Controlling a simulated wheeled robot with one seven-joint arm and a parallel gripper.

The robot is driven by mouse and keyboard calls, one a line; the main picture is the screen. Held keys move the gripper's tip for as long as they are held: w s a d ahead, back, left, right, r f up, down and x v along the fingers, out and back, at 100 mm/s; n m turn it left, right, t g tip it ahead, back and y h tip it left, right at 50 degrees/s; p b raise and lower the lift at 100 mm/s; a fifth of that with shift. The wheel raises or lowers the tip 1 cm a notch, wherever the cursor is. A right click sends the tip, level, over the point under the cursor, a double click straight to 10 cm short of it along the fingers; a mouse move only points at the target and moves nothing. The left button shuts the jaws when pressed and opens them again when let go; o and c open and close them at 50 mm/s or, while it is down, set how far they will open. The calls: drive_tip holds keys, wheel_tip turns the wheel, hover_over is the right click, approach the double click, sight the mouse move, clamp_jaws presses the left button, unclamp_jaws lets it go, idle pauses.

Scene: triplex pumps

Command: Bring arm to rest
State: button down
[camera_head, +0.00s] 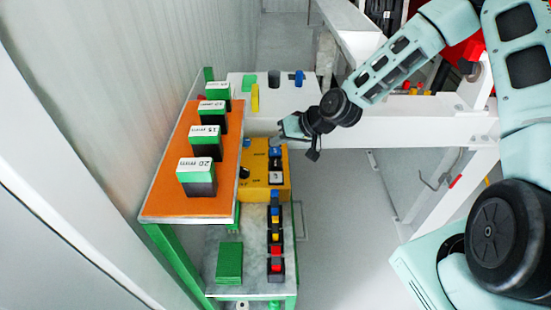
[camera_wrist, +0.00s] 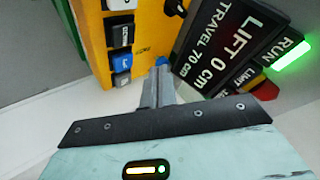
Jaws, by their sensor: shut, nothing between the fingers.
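My arm reaches in from the right in the head view, bent at the elbow. My gripper (camera_head: 285,131) is at its left end, above and beside the yellow control box (camera_head: 270,158). In the wrist view the fingers of my gripper (camera_wrist: 157,86) are together with nothing between them. Their tips point toward a blue part near the edge of the yellow box (camera_wrist: 97,45). I cannot tell whether they touch it.
A dark display (camera_wrist: 225,45) reads "LIFT 0 cm" and "TRAVEL 70 cm"; its green RUN lamp (camera_wrist: 292,56) is lit. An orange-topped shelf (camera_head: 167,185) holds several labelled green-black blocks (camera_head: 197,178). A white frame (camera_head: 400,133) lies beneath my arm. Grey floor (camera_head: 340,220) is open right of the shelf.

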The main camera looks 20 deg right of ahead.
idle(0.5)
drive_tip(key=s+a+r+n+g+h+b, duration=0.1)
drive_tip(key=s+a+n+g+b, duration=0.1)
drive_tip(key=s, duration=0.5)
drive_tip(key=s+a+r+n+g+h+b, duration=0.1)
drive_tip(key=s+a+r+n+h+b, duration=0.1)
drive_tip(key=s, duration=0.5)
drive_tip(key=s+a+r+n+g+h+b, duration=0.1)
drive_tip(key=s+a+n+g+b, duration=0.1)
drive_tip(key=s+a, duration=0.2)
drive_tip(key=shift+s+a+r+g+b, duration=0.1)
drive_tip(key=shift+s+g+b, duration=0.05)
drive_tip(key=shift+s, duration=0.6)
drive_tip(key=shift+s+a+r+g+b, duration=0.1)
drive_tip(key=shift+s+g+b, duration=0.05)
drive_tip(key=shift+s, duration=0.55)
drive_tip(key=s+d+r+n+h+b, duration=0.1)
drive_tip(key=s+r+h+b, duration=0.1)
drive_tip(key=s, duration=0.9)
drive_tip(key=shift+s+d+r+g, duration=0.15)
drive_tip(key=shift+s+r+g, duration=0.2)
drive_tip(key=shift+r, duration=0.55)
drive_tip(key=shift+s, duration=0.1)
